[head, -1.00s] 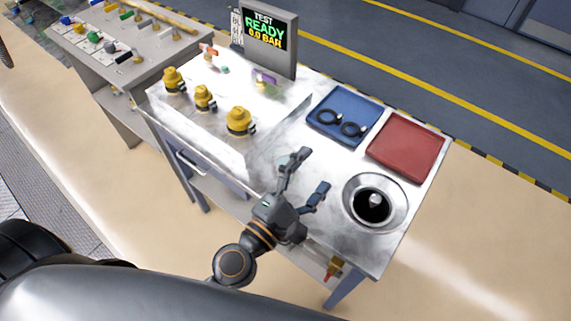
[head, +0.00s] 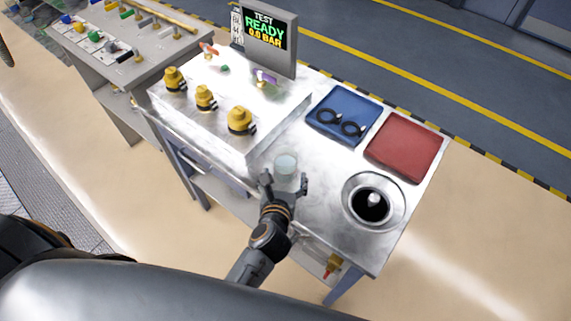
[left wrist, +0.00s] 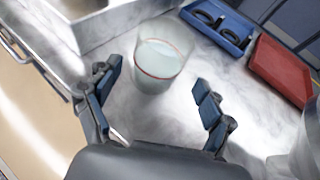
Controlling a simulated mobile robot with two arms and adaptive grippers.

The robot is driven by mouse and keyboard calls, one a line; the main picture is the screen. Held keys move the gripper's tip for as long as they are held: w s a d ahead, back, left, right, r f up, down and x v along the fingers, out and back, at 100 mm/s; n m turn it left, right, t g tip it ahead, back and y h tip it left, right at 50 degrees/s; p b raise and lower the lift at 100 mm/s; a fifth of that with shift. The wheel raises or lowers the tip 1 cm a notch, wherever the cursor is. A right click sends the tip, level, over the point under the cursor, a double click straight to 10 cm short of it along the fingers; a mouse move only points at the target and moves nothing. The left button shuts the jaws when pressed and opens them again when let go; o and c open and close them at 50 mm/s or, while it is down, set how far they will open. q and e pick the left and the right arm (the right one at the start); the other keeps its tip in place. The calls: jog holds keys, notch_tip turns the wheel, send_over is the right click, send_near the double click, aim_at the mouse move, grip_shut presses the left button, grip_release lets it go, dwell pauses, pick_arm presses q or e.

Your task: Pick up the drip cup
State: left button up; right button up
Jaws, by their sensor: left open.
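The drip cup (head: 286,167) is a clear, pale cup standing upright on the metal bench top, just right of the raised box. In the left wrist view the drip cup (left wrist: 161,58) shows a thin red line around it and pale contents. My left gripper (head: 285,184) is open, with its fingers pointing at the cup from the near side. In the left wrist view the fingers of my left gripper (left wrist: 155,97) are spread wide and the cup stands just beyond and between their tips, not gripped. My right gripper is not in view.
A blue tray (head: 343,96) holding black rings and an empty red tray (head: 405,150) lie to the right. A round basin (head: 353,184) is at the near right. Yellow-capped fittings (head: 240,121) stand on the box, with a display (head: 268,38) behind.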

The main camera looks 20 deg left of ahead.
aim_at(287, 159)
pick_arm(q)
jog(key=p+x, duration=0.1)
jog(key=x, duration=0.4)
jog(key=shift+w+a+f, duration=0.15)
jog(key=shift+w+a, duration=0.05)
jog(key=shift+w, duration=0.15)
jog(key=shift+s, duration=0.1)
jog(key=shift+c, duration=1.1)
jog(key=c, duration=1.2)
jog(key=shift+o, duration=0.2)
jog(key=shift+r, duration=0.2)
jog(key=shift+r, duration=1.05)
jog(key=s+a+r+b, duration=0.2)
jog(key=s+r, duration=0.8)
jog(key=s, duration=0.3)
jog(key=shift+s+a+r, duration=0.3)
jog(key=shift+s, duration=0.05)
